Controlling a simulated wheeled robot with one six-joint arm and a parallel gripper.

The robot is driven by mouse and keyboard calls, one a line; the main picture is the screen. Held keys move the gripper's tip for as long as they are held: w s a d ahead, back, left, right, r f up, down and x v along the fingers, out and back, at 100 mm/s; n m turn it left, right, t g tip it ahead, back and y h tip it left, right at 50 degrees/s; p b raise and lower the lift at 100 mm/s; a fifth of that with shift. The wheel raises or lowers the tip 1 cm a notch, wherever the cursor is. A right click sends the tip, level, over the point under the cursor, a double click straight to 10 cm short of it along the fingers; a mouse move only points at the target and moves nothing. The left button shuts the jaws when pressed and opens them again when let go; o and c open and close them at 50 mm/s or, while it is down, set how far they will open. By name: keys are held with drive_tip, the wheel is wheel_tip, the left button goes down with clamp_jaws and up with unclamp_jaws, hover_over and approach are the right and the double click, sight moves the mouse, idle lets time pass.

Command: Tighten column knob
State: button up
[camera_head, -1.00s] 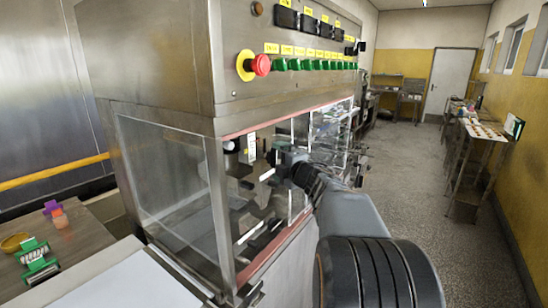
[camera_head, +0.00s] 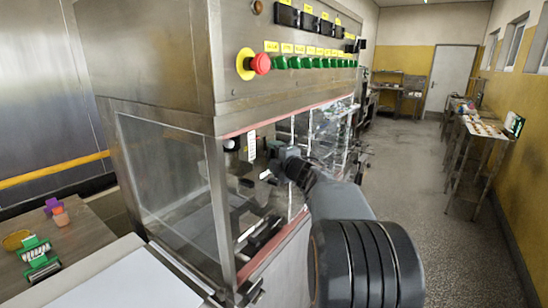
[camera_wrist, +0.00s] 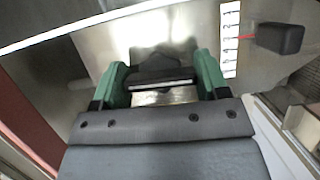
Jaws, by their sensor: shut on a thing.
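In the wrist view, my gripper (camera_wrist: 161,72) has its two green fingers on either side of a dark lobed knob (camera_wrist: 163,58), shut on it. The knob stands in front of a shiny metal plate, and its lower part is partly hidden by the dark bar between my fingers. To the right is a white scale strip (camera_wrist: 230,38) with a red pointer and a dark block (camera_wrist: 281,38). In the head view, my gripper (camera_head: 276,162) reaches into the machine's open side, near the white scale (camera_head: 252,146). The knob is not clear there.
The steel machine has a clear guard panel (camera_head: 170,190) and a control panel with a red emergency button (camera_head: 260,64) above my arm. A side table (camera_head: 75,235) with small coloured items stands at left. The aisle floor (camera_head: 430,190) at right is clear.

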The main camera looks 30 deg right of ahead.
drive_tip(key=c, duration=0.3)
